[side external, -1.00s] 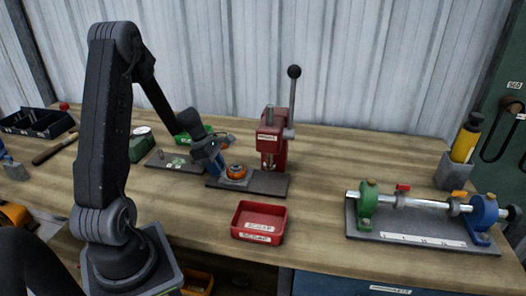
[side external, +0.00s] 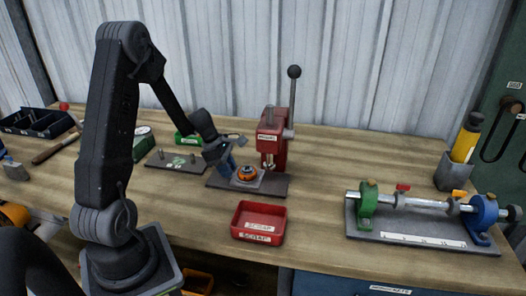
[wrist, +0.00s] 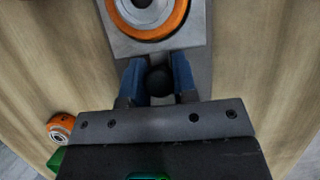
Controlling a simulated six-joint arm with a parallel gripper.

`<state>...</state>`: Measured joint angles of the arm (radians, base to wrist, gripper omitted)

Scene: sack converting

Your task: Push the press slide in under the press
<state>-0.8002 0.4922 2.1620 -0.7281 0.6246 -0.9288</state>
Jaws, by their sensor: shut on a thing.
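The press slide (side external: 262,183) is a small grey plate carrying an orange ring-shaped part (side external: 248,171). It lies on the dark base plate of the red press (side external: 272,138), left of the press body and short of the ram. The slide also shows at the top of the wrist view (wrist: 121,42), with a black round knob (wrist: 158,85) at its near end. My gripper (wrist: 157,73) has its blue fingers shut on this knob, one at each side. In the side view my gripper (side external: 234,168) is at the slide's left end, low over the base.
A red scrap tray (side external: 259,222) stands in front of the press. A grey plate with pegs (side external: 178,161) and a green box (side external: 186,139) are left of it. A roller fixture (side external: 420,228) is at the right. The press lever (side external: 293,100) stands upright.

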